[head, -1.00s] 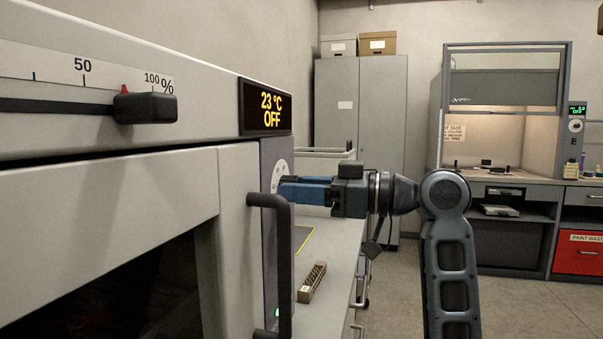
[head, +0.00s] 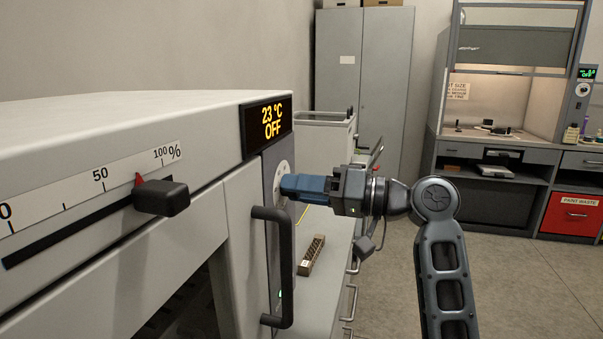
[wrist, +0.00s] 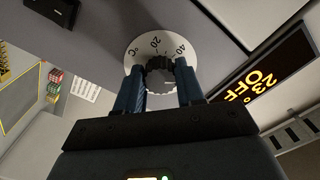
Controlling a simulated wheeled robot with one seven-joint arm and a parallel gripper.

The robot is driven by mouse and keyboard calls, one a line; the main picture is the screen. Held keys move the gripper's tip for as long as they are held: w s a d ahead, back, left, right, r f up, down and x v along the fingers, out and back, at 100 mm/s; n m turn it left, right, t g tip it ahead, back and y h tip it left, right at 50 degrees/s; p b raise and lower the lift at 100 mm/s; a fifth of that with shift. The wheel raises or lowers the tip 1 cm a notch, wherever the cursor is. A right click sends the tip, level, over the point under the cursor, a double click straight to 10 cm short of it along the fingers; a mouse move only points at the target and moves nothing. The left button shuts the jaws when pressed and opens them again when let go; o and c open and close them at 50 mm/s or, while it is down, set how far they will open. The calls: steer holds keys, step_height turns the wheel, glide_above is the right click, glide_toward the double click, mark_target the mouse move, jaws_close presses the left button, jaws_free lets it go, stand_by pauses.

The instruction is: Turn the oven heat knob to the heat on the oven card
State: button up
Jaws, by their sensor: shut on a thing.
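The oven (head: 90,120) fills the left of the head view. Its amber display (head: 266,122) reads 23 °C and OFF; it also shows in the wrist view (wrist: 265,72). My gripper (head: 284,185) is at the dial on the oven's front panel. In the wrist view its blue fingers straddle the knob, shut on its sides. The gripper hides part of the dial in the head view. I cannot make out an oven card.
A slider (head: 162,198) on a percent scale sits on the oven's front. The oven door's dark handle (head: 286,265) stands out just below my gripper. A bench with a brown rack (head: 311,255) lies beyond. Open floor (head: 400,290) lies to the right.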

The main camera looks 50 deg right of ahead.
steer(key=shift+m+p, duration=0.5)
steer(key=o, duration=1)
steer(key=shift+o, duration=0.2)
steer(key=b+v, duration=0.1)
steer(key=v, duration=0.7)
